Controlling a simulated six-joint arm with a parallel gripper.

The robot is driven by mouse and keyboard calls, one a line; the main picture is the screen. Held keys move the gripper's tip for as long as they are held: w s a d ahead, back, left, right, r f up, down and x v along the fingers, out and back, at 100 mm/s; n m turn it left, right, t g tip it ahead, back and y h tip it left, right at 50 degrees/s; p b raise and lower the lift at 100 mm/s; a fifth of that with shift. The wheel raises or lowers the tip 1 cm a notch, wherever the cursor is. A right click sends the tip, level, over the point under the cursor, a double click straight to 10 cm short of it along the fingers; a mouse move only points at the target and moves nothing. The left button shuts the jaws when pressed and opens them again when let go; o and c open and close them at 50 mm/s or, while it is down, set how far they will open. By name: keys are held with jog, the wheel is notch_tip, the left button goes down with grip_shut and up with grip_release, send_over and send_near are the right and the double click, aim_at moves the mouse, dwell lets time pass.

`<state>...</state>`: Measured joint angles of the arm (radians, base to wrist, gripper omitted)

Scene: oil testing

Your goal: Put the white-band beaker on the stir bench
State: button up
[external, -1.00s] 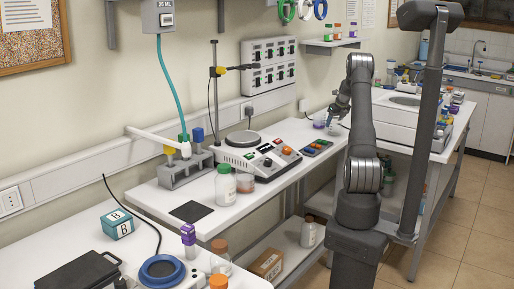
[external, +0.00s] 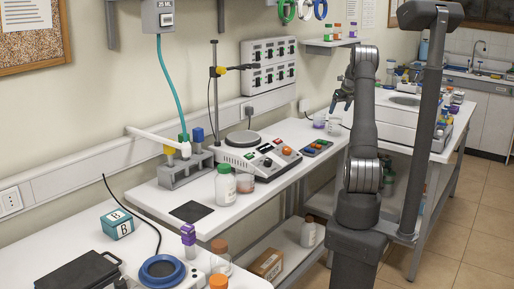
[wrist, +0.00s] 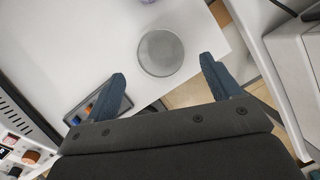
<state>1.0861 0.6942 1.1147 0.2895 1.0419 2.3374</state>
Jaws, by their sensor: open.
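A clear beaker (external: 334,128) stands on the far end of the white bench in the external view; its band is too small to make out. In the wrist view a round grey beaker (wrist: 160,53), seen from above, stands on the white top ahead of my fingertips. My gripper (external: 341,103) is open and empty above the clear beaker, apart from it. Its two blue fingers also show in the wrist view (wrist: 163,72). A stirrer with a round grey plate (external: 243,138) and a knobbed front panel stands on the bench to the left; no label names it as the stir bench.
A purple-tinted beaker (external: 319,120) stands close left of the clear one. A dark tray with coloured items (external: 317,148) lies on the bench nearer the stirrer.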

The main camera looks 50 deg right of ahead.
aim_at(335, 116)
jog(key=shift+v, duration=1.75)
jog(key=x, duration=1.2)
jog(key=shift+w+f, duration=0.1)
jog(key=shift+f, duration=0.3)
notch_tip(335, 116, up, 3)
jog(key=shift+r, duration=0.75)
